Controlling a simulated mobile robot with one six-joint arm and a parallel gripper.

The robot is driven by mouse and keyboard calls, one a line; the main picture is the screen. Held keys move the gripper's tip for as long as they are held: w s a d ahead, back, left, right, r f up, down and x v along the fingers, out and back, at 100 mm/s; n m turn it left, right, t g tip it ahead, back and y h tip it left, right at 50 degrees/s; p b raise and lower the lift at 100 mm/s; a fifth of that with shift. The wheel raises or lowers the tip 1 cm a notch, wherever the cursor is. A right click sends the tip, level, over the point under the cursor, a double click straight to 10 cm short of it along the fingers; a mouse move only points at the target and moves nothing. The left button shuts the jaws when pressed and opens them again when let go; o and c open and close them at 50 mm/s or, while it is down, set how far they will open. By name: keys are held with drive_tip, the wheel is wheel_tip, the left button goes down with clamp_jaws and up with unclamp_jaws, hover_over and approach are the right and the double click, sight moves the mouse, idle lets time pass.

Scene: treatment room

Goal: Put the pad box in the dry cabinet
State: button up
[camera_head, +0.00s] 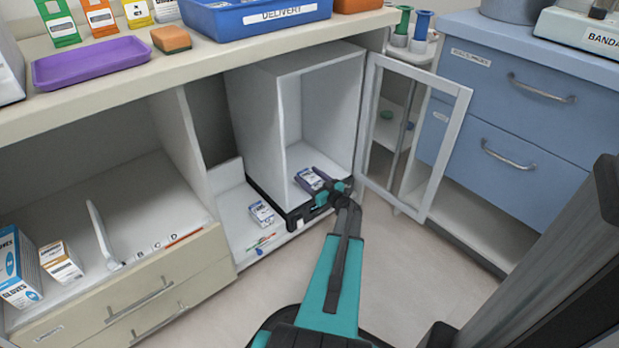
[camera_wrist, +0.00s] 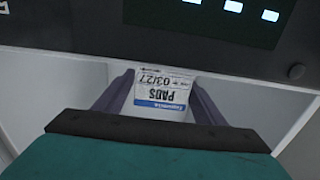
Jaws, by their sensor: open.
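The pad box (camera_wrist: 163,93), white and blue with "PADS" and "03/27" on its label, appears upside down in the wrist view. In the head view the box (camera_head: 309,179) sits on the floor of the dry cabinet (camera_head: 257,115), just inside its front opening. The cabinet's glass-paned door (camera_head: 447,145) stands open to the right. My gripper (camera_head: 326,184) is at the cabinet's front, its open fingers on either side of the box. In the wrist view my gripper (camera_wrist: 163,100) has the box between its fingers. Contact with the fingers cannot be told.
A similar small box (camera_head: 262,213) lies on the low shelf left of the cabinet, near some coloured sticks (camera_head: 264,243). A glove box (camera_head: 17,265) and another carton (camera_head: 61,262) stand at far left. Blue drawers (camera_head: 520,115) stand right of the open door.

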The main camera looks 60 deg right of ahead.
drive_tip(key=shift+s+a+r, duration=0.15)
drive_tip(key=shift+s+r, duration=0.05)
drive_tip(key=shift+s, duration=0.15)
drive_tip(key=p+v, duration=0.4)
drive_tip(key=v, duration=0.7)
drive_tip(key=shift+s, duration=0.1)
idle(0.4)
